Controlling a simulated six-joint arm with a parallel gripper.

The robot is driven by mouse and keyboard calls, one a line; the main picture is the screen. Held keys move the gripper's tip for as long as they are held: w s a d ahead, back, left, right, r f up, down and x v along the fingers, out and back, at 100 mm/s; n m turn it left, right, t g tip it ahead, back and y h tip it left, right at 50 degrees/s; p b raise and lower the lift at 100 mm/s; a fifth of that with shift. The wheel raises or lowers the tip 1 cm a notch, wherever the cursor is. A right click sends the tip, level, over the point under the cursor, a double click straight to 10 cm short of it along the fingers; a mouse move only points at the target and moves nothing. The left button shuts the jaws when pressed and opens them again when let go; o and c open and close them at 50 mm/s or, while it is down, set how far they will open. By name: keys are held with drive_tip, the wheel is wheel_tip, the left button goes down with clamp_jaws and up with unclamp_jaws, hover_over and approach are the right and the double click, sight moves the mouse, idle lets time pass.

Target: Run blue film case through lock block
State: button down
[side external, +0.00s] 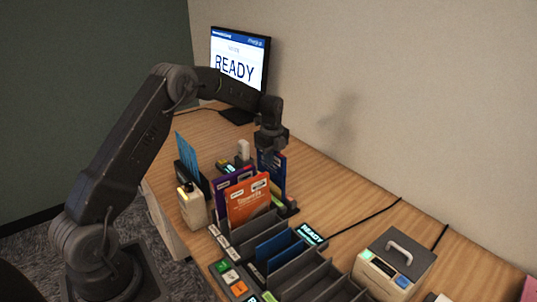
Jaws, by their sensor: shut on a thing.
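My gripper (270,150) points down over the far end of the sorter. It is shut on the top edge of an upright dark blue case (278,173), which I take to be the blue film case. The case's lower part is partly hidden by an orange case in front, so I cannot tell whether it touches anything below. Another blue case (272,250) lies low in a sorter slot. I cannot tell for sure which unit is the lock block; a grey-topped box with a handle (397,255) stands at the right.
An orange case (248,203) and a purple case (222,188) stand in the slotted rack (305,275). A light blue case (187,155) stands in a dark holder behind a beige device (193,205). The monitor (238,65) reads READY. Cables cross the table at the right.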

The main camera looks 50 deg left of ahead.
drive_tip(key=shift+d, duration=3.4)
wheel_tip(320, 180, up, 7)
drive_tip(key=shift+f, duration=0.15)
drive_tip(key=shift+a, duration=0.1)
